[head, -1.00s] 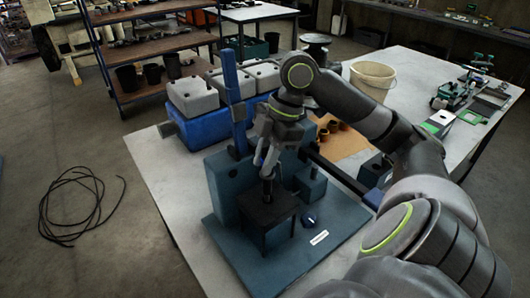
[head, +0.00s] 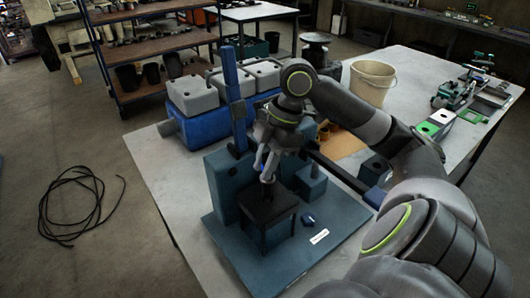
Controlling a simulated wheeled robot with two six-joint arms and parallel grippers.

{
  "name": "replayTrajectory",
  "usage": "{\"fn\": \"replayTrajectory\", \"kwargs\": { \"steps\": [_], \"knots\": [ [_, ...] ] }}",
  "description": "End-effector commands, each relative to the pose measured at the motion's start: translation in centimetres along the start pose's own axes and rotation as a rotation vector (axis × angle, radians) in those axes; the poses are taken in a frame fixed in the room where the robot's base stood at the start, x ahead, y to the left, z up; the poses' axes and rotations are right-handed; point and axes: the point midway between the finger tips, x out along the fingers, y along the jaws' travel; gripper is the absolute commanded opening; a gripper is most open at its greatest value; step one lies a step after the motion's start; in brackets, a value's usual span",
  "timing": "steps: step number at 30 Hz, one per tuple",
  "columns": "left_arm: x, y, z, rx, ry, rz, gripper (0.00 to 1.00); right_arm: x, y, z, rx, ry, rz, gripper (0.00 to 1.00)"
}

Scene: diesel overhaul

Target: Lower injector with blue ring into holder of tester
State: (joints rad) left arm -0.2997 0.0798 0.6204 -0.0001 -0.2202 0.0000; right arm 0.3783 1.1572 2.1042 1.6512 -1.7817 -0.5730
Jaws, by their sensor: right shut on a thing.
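The tester (head: 225,190) is a blue-grey block with a tall blue post, standing on a flat base plate on the table. Its holder (head: 270,207) is a small dark stand at the front of the block. My right gripper (head: 265,160) points down above the holder, shut on the injector (head: 268,178), a slim dark piece with a small patch of blue near the fingers. The injector is roughly upright over the holder's top. I cannot tell how far its lower end is inside the holder. My left gripper is out of view.
A white bucket (head: 371,82) and brown cups on a tan mat (head: 347,145) are behind my right arm. The front left of the table is clear.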

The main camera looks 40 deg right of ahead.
Motion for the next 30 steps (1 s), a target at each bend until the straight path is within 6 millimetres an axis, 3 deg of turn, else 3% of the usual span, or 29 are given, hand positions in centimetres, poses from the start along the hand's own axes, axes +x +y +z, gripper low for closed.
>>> {"fn": "replayTrajectory", "kwargs": {
  "steps": [7, 30],
  "knots": [
    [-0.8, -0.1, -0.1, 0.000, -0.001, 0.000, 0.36, -0.1, 0.0, 0.0, 0.000, 0.000, 0.000, 0.00],
    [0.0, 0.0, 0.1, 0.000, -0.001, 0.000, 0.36, 1.4, 0.0, 0.5, 0.000, 0.000, 0.000, 0.00]
  ]
}}
